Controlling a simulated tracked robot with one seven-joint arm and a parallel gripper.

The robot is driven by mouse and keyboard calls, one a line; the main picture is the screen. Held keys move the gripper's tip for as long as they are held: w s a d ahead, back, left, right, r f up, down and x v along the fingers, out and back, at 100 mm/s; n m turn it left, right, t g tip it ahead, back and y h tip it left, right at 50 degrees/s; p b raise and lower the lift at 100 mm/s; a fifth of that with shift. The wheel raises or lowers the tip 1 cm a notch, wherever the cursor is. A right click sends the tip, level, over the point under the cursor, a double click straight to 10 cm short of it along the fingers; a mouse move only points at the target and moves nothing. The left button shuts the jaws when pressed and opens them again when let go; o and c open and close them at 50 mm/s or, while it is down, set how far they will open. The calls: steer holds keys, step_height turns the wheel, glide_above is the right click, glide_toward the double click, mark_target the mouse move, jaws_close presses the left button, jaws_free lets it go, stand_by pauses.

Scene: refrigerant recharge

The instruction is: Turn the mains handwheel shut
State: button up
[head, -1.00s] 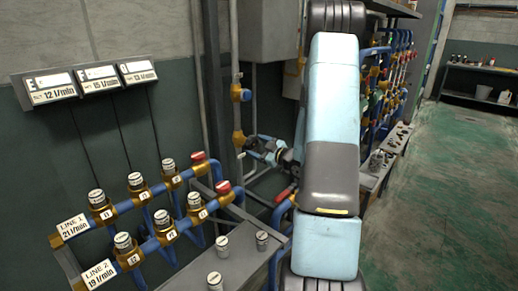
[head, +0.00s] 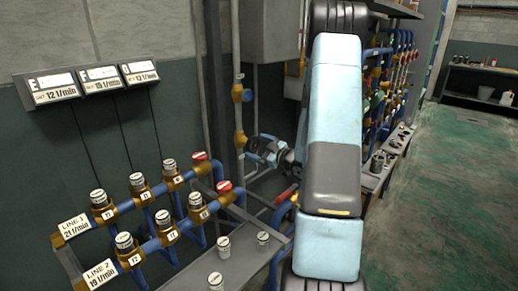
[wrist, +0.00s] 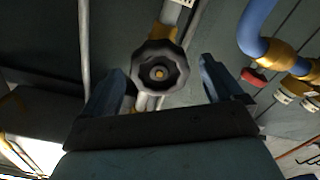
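The mains handwheel is a black, lobed knob with a brass centre (wrist: 158,73). In the wrist view it faces me, on a brass fitting of a pale pipe. My gripper (wrist: 160,70) is open, with one blue finger on each side of the wheel. Gaps show between the fingers and the rim, and I cannot tell the depth between them. In the head view my gripper (head: 262,148) is beside the brass valve (head: 240,138) on the vertical wall pipe. The wheel cannot be made out clearly there.
Two blue pipe lines with capped valves (head: 140,187) run at the left, above a grey bench (head: 235,268). A red-handled valve (head: 223,187) sits near my arm. In the wrist view a blue pipe bend (wrist: 252,30) is right of the fingers. Green floor (head: 440,200) is clear at right.

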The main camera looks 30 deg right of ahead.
steer(key=v, duration=0.7)
stand_by(0.5)
steer(key=shift+r, duration=0.1)
steer(key=w+a+r+m+g+h, duration=0.1)
steer(key=w+a+r+g+h, duration=0.15)
steer(key=r+h, duration=0.35)
steer(key=s+a+r+m+g+h, duration=0.3)
steer(key=s+a+r+m, duration=0.1)
steer(key=r, duration=0.5)
steer(key=s+a+r+m+g+y, duration=0.1)
steer(key=s+a+g, duration=0.1)
steer(key=s+a, duration=0.3)
steer(key=s+a+r+m+g+y, duration=0.1)
steer(key=s+a, duration=0.4)
steer(key=s, duration=0.7)
steer(key=s+a+r+m+g, duration=0.2)
steer(key=s+a+g, duration=0.1)
steer(key=s+a, duration=0.3)
steer(key=s, duration=0.2)
steer(key=shift+s+r+m+y, duration=0.25)
steer(key=shift+r+m+y, duration=0.05)
steer(key=shift+y, duration=0.1)
